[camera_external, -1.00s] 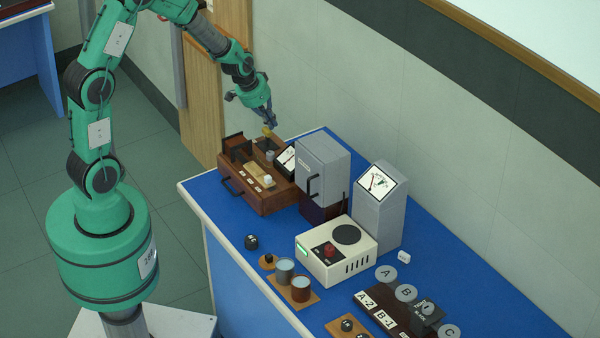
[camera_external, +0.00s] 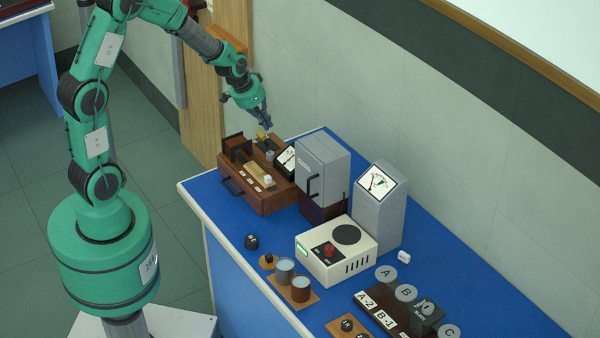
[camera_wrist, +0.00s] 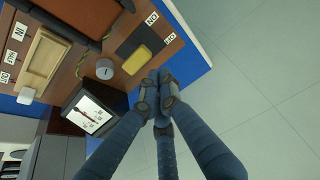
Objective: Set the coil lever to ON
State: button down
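The coil lever has a yellow handle (camera_wrist: 137,58) beside a dark plate (camera_wrist: 136,40) on the brown wooden apparatus. The handle also shows in the external view (camera_external: 262,134). Two white labels stand beside the plate: one (camera_wrist: 152,18) reads ON upside down, and the other (camera_wrist: 170,38) is hard to read. I cannot tell for certain which label the lever points at. My gripper (camera_wrist: 157,84) has its fingers together with nothing between them. It is just right of and below the handle in the wrist view. In the external view my gripper (camera_external: 266,126) hangs just above the apparatus's far end.
A tilted meter (camera_wrist: 95,108) and a grey cylinder (camera_wrist: 105,69) stand close to the handle. A grey cabinet (camera_external: 323,165) stands right of the apparatus, with a white device (camera_external: 312,262) in front of it. Open floor (camera_wrist: 250,80) lies beyond the bench edge.

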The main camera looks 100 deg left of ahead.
jog(key=shift+r+p, duration=0.35)
jog(key=shift+r, duration=0.35)
jog(key=shift+a, duration=0.1)
notch_tip(320, 180, up, 9)
jog(key=p, duration=0.3)
send_over(258, 134)
jog(key=shift+s+a, duration=0.15)
dwell(0.7)
